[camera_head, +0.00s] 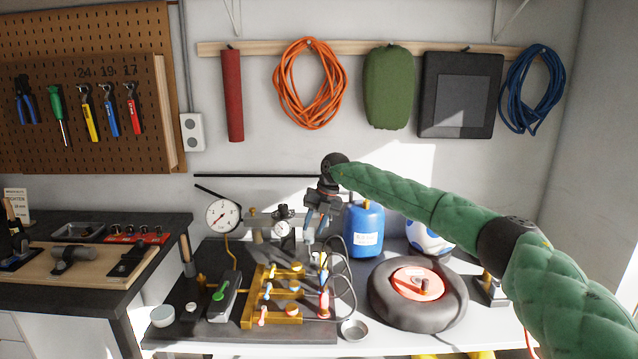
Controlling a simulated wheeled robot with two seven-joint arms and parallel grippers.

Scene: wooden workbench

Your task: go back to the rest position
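My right arm (430,205), in a green quilted sleeve, reaches in from the right edge across the middle of the view. Its gripper (316,236) points down above the right part of the yellow fixture (262,318) on the workbench. Its two fingers look spread apart, and I see nothing held between them. A red-handled piece (323,304) stands below the gripper, apart from it as far as I can see. My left gripper does not show.
A dial gauge (223,215) stands to the left of the gripper. A blue canister (364,232) and a black wheel (392,310) with a red hub stand to its right, under my arm. A small metal bowl (354,330) lies near the front. Free air lies above the bench.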

